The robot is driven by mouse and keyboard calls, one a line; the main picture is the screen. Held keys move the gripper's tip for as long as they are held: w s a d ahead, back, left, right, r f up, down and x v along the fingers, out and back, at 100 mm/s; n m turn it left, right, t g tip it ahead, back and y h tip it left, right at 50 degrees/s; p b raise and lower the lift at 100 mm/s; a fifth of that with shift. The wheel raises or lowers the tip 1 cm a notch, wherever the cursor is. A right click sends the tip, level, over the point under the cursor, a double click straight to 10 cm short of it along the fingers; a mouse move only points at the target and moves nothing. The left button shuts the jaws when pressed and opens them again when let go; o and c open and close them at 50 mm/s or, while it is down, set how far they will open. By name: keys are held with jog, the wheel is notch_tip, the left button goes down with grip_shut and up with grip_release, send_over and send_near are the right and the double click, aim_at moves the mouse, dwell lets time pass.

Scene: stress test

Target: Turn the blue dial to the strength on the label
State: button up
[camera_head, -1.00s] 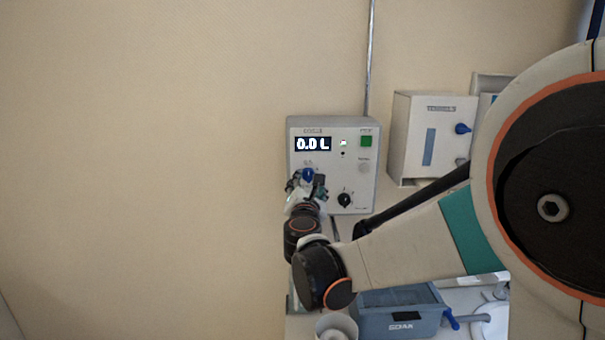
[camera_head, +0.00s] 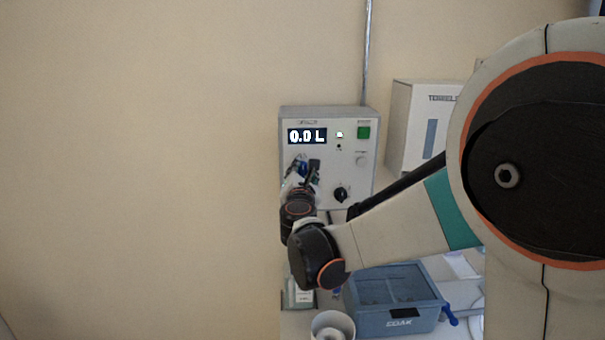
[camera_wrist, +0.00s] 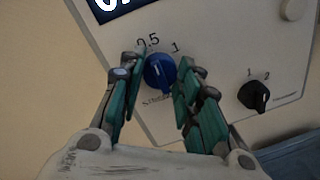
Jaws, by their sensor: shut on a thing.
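The blue dial (camera_wrist: 160,72) sits on the white control unit (camera_head: 360,190), below its display, which reads 0.0 L. In the wrist view, the marks 0.5 and 1 show above the dial, and its pale pointer line faces up toward the 0.5 side. My gripper (camera_wrist: 157,80) has its teal-padded fingers on either side of the dial and is shut on it. In the head view, my gripper (camera_head: 302,172) partly covers the dial. No label giving a strength is readable.
A black dial (camera_wrist: 255,96) marked 1 and 2 is right of the blue one. A green button (camera_head: 363,132) is at the unit's upper right. A blue-grey bin (camera_head: 395,318), a white cup (camera_head: 333,325) and a small container (camera_head: 297,298) stand below. A white dispenser (camera_head: 415,125) is at right.

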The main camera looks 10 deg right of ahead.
jog(key=shift+m, duration=0.4)
jog(key=m+b, duration=0.1)
jog(key=m, duration=0.4)
jog(key=shift+g+b, duration=0.3)
jog(key=m, duration=0.5)
jog(key=shift+d+y+b, duration=0.1)
jog(key=shift+y+b, duration=0.3)
jog(key=shift+m, duration=0.4)
jog(key=o, duration=1.1)
jog(key=shift+c, duration=0.2)
jog(key=shift+s, duration=0.1)
